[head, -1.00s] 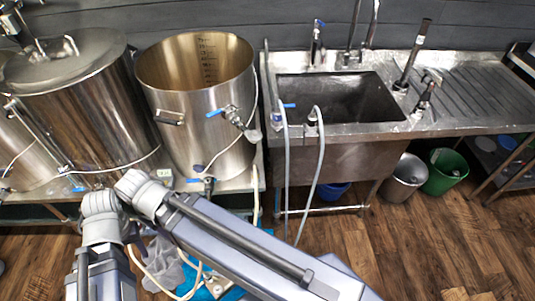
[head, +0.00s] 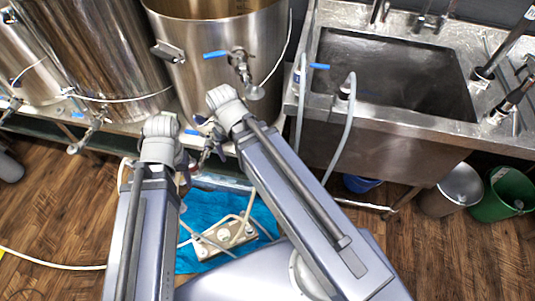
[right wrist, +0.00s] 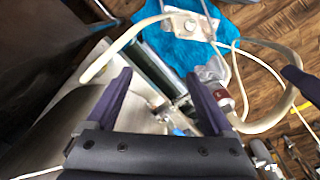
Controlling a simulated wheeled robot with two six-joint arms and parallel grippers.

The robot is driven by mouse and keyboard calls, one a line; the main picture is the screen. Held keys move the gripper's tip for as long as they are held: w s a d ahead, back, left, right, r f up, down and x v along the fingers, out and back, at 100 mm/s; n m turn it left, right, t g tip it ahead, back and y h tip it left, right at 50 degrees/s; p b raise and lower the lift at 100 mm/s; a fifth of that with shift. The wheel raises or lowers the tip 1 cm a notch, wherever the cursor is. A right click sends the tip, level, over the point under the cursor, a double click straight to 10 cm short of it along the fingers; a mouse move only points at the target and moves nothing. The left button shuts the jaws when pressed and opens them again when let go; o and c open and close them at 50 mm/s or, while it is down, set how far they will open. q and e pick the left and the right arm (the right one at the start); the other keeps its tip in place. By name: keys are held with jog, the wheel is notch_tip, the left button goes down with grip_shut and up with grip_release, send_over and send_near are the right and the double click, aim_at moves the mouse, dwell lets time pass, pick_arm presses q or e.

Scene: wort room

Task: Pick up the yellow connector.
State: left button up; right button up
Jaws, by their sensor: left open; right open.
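I cannot make out a clearly yellow connector in either view. In the right wrist view a metal fitting with a red band (right wrist: 237,92) sits at a pale hose, just right of my right gripper's right finger. My right gripper (right wrist: 165,85) is open, with its two purple fingers apart and nothing visibly held between them. In the head view my left gripper (head: 186,170) is near the bench edge, left of and partly behind my right arm; its fingers are small and partly hidden. A purple finger also shows at the right wrist view's right edge.
A steel kettle (head: 215,62) with a blue-handled valve (head: 240,65) stands behind my arms. A sink (head: 395,75) with grey hoses is to the right. A pump (head: 226,238) with pale hoses lies on a blue cloth (head: 202,208) below. Green bin (head: 503,195) stands at right.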

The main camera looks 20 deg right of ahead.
jog(key=w+d+f+m+b, duration=0.35)
jog(key=d+f+b, duration=0.3)
jog(key=f, duration=0.25)
jog(key=w+d+m, duration=0.1)
jog(key=d+m, duration=0.1)
jog(key=w+d+m, duration=0.1)
jog(key=w+d, duration=0.1)
jog(key=d, duration=0.1)
jog(key=w+d+m, duration=0.2)
jog(key=shift+w+d+f+m+b, duration=0.2)
jog(key=shift+f+m+b, duration=0.1)
jog(key=shift+f+m, duration=0.05)
jog(key=shift+w+d+m, duration=0.1)
jog(key=shift+d+m, duration=0.25)
jog(key=shift+m, duration=0.05)
notch_tip(320, 180, down, 8)
jog(key=b, duration=0.8)
jog(key=shift+d, duration=0.1)
pick_arm(q)
notch_tip(320, 180, down, 18)
jog(key=shift+r, duration=0.25)
pick_arm(e)
jog(key=shift+r, duration=0.1)
grip_shut()
